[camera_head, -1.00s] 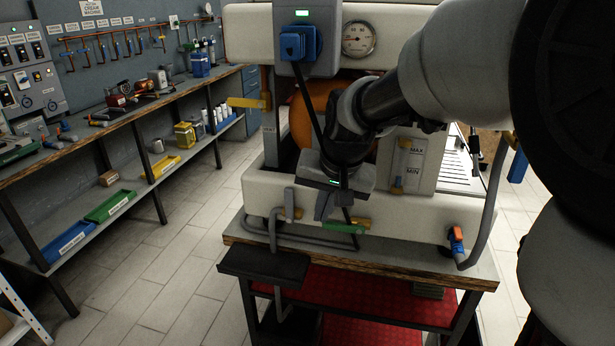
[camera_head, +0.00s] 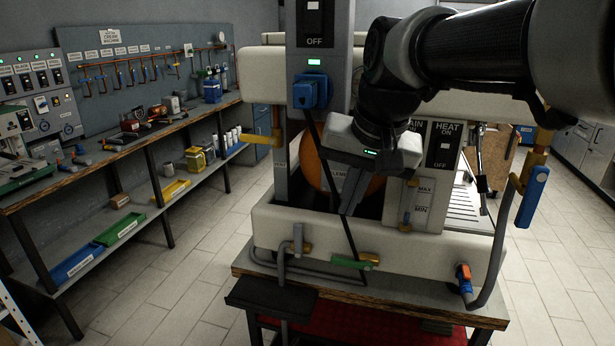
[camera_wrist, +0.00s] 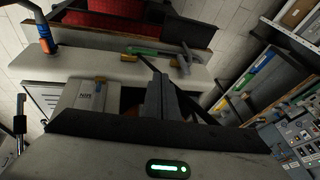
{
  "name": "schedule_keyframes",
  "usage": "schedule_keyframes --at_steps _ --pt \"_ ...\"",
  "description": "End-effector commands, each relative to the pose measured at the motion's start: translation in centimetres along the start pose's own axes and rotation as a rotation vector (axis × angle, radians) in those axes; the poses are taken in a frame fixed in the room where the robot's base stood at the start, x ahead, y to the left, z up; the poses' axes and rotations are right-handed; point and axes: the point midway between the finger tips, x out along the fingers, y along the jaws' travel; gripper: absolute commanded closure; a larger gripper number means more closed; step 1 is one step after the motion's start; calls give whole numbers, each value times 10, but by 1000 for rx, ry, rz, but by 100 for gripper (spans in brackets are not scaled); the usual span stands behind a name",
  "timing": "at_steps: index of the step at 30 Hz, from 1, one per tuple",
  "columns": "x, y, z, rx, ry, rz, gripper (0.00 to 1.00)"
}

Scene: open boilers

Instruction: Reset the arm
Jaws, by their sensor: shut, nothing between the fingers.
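My gripper (camera_head: 350,200) is in front of the boiler machine (camera_head: 400,240), above its lower front beam. Its two fingers are together and hold nothing. In the wrist view my gripper (camera_wrist: 162,105) points toward the machine's front beam, where a green-handled valve (camera_wrist: 145,51) shows. In the head view the same green valve (camera_head: 350,263) lies below my fingertips, apart from them. My arm reaches in from the upper right and hides part of the machine's upper beam. An orange round boiler (camera_head: 315,165) sits behind my gripper, partly hidden.
A panel with an OFF switch and a blue plug (camera_head: 311,92) stands just left of my arm. A blue-handled valve (camera_head: 533,196) is at the right, and a red-blue valve (camera_head: 465,279) below. A long workbench (camera_head: 90,170) runs along the left wall. Floor between is clear.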

Motion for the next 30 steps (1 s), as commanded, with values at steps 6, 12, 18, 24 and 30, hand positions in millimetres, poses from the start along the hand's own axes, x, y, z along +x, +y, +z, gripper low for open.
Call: schedule_keyframes --at_steps 6,12,18,24,30 --pt "-24 3 4 -9 6 3 100" --pt "-74 33 46 -103 57 35 100" --pt "-92 66 98 -218 105 84 100" --pt "-88 77 117 -260 116 103 100" --pt "-86 77 117 -259 116 103 100"
